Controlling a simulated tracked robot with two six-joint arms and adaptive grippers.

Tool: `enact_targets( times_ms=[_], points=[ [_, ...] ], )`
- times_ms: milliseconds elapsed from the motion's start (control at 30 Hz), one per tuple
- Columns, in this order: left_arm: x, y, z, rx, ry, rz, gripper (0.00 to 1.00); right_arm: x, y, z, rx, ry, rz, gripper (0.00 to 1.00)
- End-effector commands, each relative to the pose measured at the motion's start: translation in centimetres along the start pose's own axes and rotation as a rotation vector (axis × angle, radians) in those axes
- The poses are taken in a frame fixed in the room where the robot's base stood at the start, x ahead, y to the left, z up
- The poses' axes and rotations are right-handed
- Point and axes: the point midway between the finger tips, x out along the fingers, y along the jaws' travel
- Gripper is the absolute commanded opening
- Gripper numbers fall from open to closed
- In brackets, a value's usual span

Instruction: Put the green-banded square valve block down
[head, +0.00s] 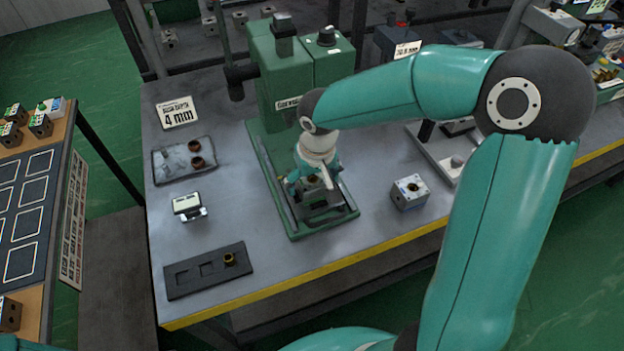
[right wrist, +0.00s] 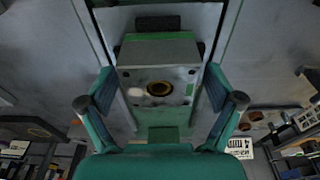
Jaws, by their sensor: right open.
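The green-banded square valve block (right wrist: 150,72) shows in the right wrist view as a grey block with a green strip along its far edge and a brass-ringed hole in its face. In the head view it is mostly hidden under my right gripper (head: 320,184), at the base of the green press (head: 278,85). In the right wrist view the fingers of my right gripper (right wrist: 159,84) are open, one on each side of the block, with visible gaps. My left gripper is not in view.
Another grey block (head: 410,192) stands right of the press. A dark tray (head: 180,282) with a brass fitting (head: 230,259), a small gauge (head: 188,205), a plate with two copper rings (head: 168,166) and a "4 mm" sign (head: 177,114) lie left. Bare table lies between them.

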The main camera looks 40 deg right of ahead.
Motion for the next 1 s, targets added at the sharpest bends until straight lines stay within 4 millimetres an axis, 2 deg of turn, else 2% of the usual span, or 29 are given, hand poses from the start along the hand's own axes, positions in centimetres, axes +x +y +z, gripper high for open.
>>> enact_targets(
  times_ms=[300,500,700,1000],
  points=[
    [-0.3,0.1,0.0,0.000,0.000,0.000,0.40,-6.6,-0.1,-0.1,0.001,0.008,-0.003,0.91],
    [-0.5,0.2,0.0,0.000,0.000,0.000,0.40,-10.1,-0.1,-0.1,0.000,0.005,-0.002,0.91],
    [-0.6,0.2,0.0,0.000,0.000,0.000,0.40,-11.7,-0.1,-0.1,-0.001,0.003,-0.001,0.91],
    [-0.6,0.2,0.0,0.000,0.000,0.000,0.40,-11.9,-0.1,0.0,-0.001,0.002,-0.001,0.91]
  ],
)
